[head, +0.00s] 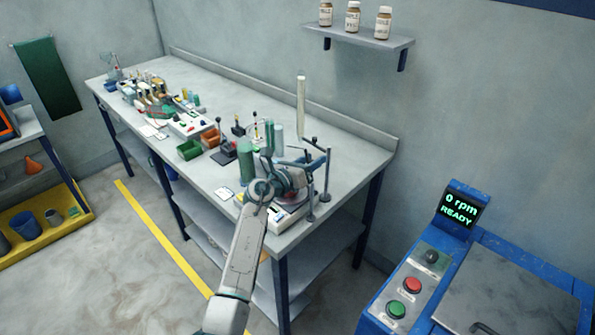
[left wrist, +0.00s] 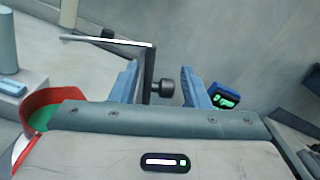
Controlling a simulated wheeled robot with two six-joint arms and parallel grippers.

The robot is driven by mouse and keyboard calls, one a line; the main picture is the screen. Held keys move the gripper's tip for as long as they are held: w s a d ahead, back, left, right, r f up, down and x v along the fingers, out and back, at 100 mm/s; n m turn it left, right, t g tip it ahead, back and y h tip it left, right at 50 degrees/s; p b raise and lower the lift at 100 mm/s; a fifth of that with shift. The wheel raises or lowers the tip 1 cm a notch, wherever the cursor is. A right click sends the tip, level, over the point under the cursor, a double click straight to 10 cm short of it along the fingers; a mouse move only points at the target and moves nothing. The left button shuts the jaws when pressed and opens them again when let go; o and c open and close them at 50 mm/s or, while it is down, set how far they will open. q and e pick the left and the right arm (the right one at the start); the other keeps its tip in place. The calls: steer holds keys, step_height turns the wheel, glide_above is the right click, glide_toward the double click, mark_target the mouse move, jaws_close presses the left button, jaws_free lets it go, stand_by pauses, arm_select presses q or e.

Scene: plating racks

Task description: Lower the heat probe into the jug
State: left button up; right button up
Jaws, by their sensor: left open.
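My left gripper (head: 298,176) is over the near right end of the long bench. In the left wrist view its two blue fingers (left wrist: 160,78) are apart. A thin bent metal rod (left wrist: 148,72), which looks like the heat probe or its holder, runs between the fingers without both touching it. A black knob (left wrist: 164,88) sits beside the rod. A red-rimmed vessel with green inside (left wrist: 55,97), perhaps the jug, is at the lower left of the wrist view, partly hidden by my gripper body. In the head view my gripper largely hides this spot. My right gripper is not in view.
Upright posts (head: 328,174) stand close by my gripper, above a white device (head: 290,214) at the bench edge. A green cylinder (head: 245,160), a tall pale tube (head: 301,105) and orange and green bins (head: 190,150) are near. A blue control console (head: 420,270) is at the right.

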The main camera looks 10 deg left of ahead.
arm_select(q)
steer(key=b+v, duration=0.2)
steer(key=v, duration=0.7)
steer(key=shift+d, duration=0.1)
